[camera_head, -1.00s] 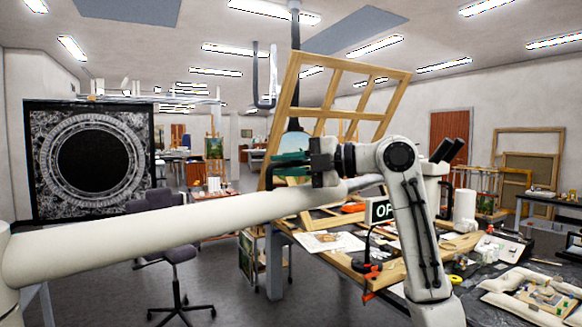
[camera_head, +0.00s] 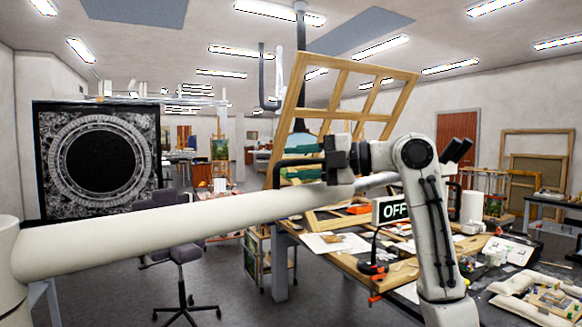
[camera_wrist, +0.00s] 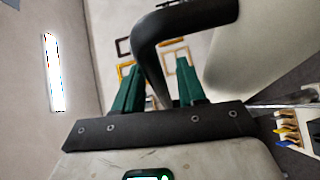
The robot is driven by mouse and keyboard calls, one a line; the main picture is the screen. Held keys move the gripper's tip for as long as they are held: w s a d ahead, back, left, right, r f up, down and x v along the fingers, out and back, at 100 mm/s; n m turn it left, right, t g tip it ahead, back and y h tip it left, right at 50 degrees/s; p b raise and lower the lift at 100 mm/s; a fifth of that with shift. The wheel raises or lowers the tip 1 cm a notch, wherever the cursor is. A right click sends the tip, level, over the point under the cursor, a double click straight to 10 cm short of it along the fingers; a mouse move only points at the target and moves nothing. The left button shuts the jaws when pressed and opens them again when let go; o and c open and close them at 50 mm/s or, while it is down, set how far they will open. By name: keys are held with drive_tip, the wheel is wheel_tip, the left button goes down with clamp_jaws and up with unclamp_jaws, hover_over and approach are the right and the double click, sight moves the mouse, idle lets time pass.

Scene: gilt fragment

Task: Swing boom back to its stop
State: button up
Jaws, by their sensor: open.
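The boom (camera_head: 190,223) is a long, pale, tapering tube. It runs from an upright post at the left edge of the head view towards the workbench. A black curved handle (camera_head: 292,161) shows beside it. My gripper (camera_head: 288,160) is at this handle, above the boom, its green fingers apart. In the wrist view, the black handle (camera_wrist: 150,50) bends down between the open fingers of my gripper (camera_wrist: 158,66). The handle's lower end is hidden behind the gripper's dark plate. I cannot tell if a finger touches it. The boom's stop is not identifiable.
A cluttered workbench (camera_head: 340,262) stands beyond the boom, with an OFF sign (camera_head: 394,210) and papers. A wooden frame (camera_head: 352,95) leans up behind my gripper. An office chair (camera_head: 178,250) stands beneath the boom. Floor is clear around the chair.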

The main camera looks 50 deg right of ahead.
drive_tip(key=b+v, duration=0.2)
drive_tip(key=v, duration=0.6)
drive_tip(key=shift+s+d, duration=0.15)
drive_tip(key=shift+s, duration=0.25)
